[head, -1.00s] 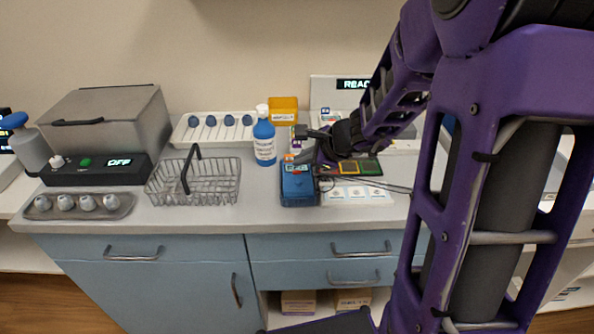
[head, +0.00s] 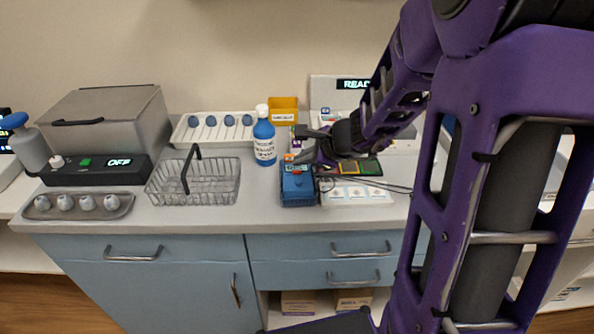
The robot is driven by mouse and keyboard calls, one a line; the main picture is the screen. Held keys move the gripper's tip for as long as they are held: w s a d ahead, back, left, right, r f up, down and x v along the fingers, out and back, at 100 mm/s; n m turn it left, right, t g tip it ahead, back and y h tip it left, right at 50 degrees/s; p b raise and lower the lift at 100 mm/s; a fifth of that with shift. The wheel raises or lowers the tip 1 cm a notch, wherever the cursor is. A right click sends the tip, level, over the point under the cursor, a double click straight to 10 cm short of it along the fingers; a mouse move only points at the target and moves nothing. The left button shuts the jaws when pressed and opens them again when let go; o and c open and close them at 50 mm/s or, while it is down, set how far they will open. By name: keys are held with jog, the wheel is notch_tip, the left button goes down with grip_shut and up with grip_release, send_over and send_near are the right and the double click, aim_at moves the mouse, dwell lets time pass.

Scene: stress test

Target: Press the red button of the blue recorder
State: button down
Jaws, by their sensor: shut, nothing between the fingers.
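The blue recorder (head: 298,190) lies on the grey counter, right of the blue bottle, with a small display near its far end. A small reddish-orange spot shows at that far end, too small to tell whether it is the red button. My gripper (head: 303,152) comes in from the right on the purple arm. Its dark fingers are shut and empty, over or just behind the recorder's far end. I cannot tell whether the fingertips touch the recorder.
A blue bottle (head: 264,140) stands left of the recorder, and a wire basket (head: 222,198) is farther left. A white card strip (head: 372,193) and cables lie to the right. The counter in front of the recorder is clear.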

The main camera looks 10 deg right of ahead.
aim_at(302, 176)
jog(key=shift+f+b, duration=0.45)
jog(key=shift+b, duration=0.15)
jog(key=shift+f+b, duration=0.45)
jog(key=shift+b, duration=0.05)
dwell(0.6)
jog(key=shift+r, duration=0.15)
dwell(0.3)
jog(key=shift+r+p, duration=0.7)
jog(key=shift+r, duration=0.05)
notch_tip(302, 176, up, 5)
jog(key=p, duration=0.4)
dwell(0.6)
